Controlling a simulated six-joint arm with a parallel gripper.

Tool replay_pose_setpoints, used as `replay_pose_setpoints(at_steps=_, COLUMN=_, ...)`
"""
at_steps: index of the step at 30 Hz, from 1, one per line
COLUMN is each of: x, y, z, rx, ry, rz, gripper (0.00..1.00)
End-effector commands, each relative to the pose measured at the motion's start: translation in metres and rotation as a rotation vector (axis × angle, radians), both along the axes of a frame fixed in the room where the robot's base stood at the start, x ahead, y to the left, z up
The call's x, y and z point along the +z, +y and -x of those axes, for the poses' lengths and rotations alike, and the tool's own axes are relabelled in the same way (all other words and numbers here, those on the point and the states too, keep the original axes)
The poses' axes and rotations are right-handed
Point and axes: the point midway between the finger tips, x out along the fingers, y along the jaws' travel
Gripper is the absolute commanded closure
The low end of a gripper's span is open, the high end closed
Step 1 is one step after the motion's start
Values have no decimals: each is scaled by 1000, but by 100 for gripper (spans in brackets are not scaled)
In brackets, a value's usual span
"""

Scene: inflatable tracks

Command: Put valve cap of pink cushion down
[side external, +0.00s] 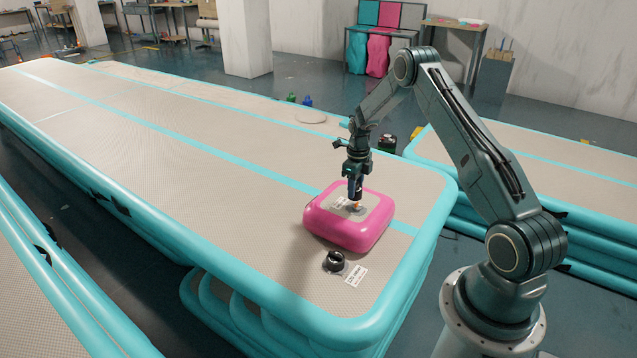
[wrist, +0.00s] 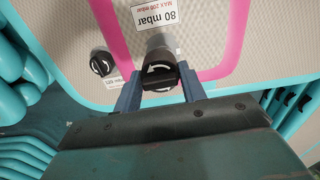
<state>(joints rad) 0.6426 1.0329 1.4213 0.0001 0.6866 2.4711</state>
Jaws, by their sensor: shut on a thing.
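The pink cushion (side external: 325,228) lies on the near end of the large beige and turquoise track. My gripper (side external: 356,199) points down over the middle of its beige top. In the wrist view, my gripper's blue fingers (wrist: 160,88) are shut on a black valve cap (wrist: 158,74) with a white curved arrow. A grey cylindrical part (wrist: 160,42) shows just beyond the cap, over the cushion's top. I cannot tell whether the cap touches it. The cushion's pink border (wrist: 236,40) also shows in the wrist view.
A second black round cap (side external: 336,261) stands on the track, in front of the cushion, beside a white label (side external: 356,276). It also shows in the wrist view (wrist: 102,62). The track surface (side external: 200,165) left of the cushion is clear.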

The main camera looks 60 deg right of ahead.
Motion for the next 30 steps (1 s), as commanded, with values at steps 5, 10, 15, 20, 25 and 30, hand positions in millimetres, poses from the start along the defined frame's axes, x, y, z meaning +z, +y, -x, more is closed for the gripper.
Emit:
replay_pose_setpoints(at_steps=5, x=6, y=20, z=-24, rx=96, ry=-1, rz=1, gripper=81)
replay_pose_setpoints(at_steps=10, x=16, y=55, z=-60, rx=253, ry=-1, rz=1, gripper=81)
replay_pose_setpoints(at_steps=15, x=28, y=102, z=-98, rx=440, ry=-2, rz=1, gripper=81)
replay_pose_setpoints(at_steps=20, x=39, y=145, z=-126, rx=597, ry=-1, rz=1, gripper=81)
replay_pose_setpoints(at_steps=25, x=47, y=177, z=-142, rx=710, ry=1, rz=-1, gripper=81)
replay_pose_setpoints(at_steps=30, x=51, y=190, z=-149, rx=756, ry=0, rz=0, gripper=81)
